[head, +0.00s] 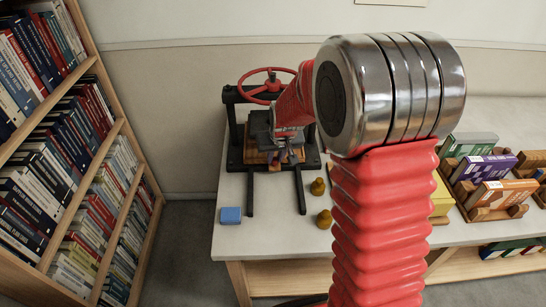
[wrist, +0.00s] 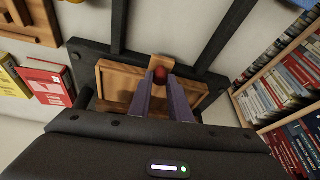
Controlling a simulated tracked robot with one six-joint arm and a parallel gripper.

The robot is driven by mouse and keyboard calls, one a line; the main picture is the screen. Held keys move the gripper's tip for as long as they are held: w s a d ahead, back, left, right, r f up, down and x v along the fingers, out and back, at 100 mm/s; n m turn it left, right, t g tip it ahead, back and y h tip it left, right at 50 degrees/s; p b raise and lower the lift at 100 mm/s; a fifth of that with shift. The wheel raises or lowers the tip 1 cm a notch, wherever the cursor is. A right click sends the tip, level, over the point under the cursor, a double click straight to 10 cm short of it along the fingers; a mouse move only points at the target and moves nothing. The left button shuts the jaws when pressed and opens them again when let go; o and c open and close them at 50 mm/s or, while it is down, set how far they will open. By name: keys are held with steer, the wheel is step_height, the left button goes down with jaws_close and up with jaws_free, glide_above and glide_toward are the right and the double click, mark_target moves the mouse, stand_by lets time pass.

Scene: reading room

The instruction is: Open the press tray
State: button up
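The press (head: 233,120) stands at the back left of the white table, with a black frame and a red handwheel (head: 268,84). Its wooden tray (wrist: 115,82) lies low inside the frame, partly hidden by my gripper. A small wooden block with a round red knob (wrist: 160,75) is on the tray. In the wrist view my gripper (wrist: 160,82) points at the block, one purple-grey finger on each side of the knob, and looks closed on it. The gripper (head: 287,156) also shows low before the press, partly covered by my arm.
Two black rails (head: 250,195) run forward from the press. A blue block (head: 230,215) lies left of them, and brass-coloured knobs (head: 324,219) stand to the right. Wooden book racks (head: 480,212) fill the table's right. A bookcase (head: 100,160) stands at left.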

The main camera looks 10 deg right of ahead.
jaws_close()
steer(key=shift+a, duration=0.25)
